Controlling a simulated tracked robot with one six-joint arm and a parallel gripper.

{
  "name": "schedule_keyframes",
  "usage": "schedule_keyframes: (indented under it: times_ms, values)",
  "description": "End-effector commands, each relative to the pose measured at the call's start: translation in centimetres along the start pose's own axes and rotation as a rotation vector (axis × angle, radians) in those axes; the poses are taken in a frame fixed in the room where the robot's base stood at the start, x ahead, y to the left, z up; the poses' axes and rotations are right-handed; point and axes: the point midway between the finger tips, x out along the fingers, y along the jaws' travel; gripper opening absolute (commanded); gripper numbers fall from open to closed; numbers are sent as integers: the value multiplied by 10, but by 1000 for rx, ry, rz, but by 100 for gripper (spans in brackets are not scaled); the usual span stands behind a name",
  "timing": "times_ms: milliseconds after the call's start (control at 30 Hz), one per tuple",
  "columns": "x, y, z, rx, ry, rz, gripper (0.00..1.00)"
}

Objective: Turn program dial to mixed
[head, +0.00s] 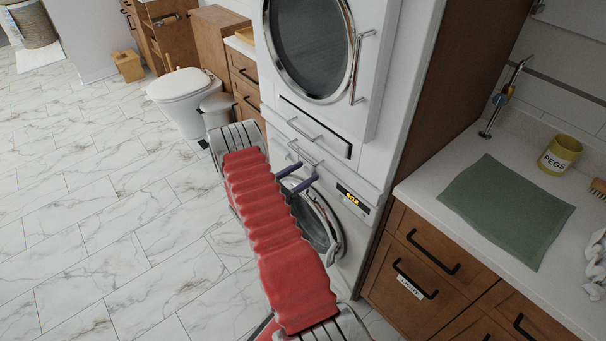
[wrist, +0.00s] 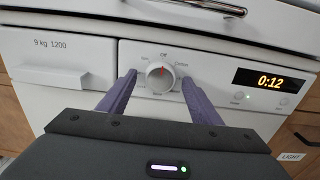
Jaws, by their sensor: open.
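The program dial (wrist: 161,75) is a round silver knob on the white washer's front panel (wrist: 215,62). Its red mark points up to the label "Off". A label like "Cotton" is at its upper right; the other labels around it are too small to read surely. My gripper (wrist: 157,80) is open, with one purple finger on each side of the dial and gaps between. In the head view my gripper (head: 297,178) is at the washer panel, and the dial cannot be made out there.
The washer's display (wrist: 270,79) reads 0:12, right of the dial. A dryer (head: 310,45) with a handle is stacked above. A counter (head: 420,190) with a green mat (head: 508,208) and a yellow pegs pot (head: 560,155) is at right. Marble floor is clear at left.

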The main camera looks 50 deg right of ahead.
Motion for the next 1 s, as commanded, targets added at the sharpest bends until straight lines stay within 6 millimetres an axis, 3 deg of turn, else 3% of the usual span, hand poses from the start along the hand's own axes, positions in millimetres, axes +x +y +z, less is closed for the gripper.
schedule_keyframes:
  times_ms: [67,633,1000]
  values:
    - [0,0,0,0,0,0,58]
    - [0,0,0,0,0,-1,18]
    - [0,0,0,38,0,0,17]
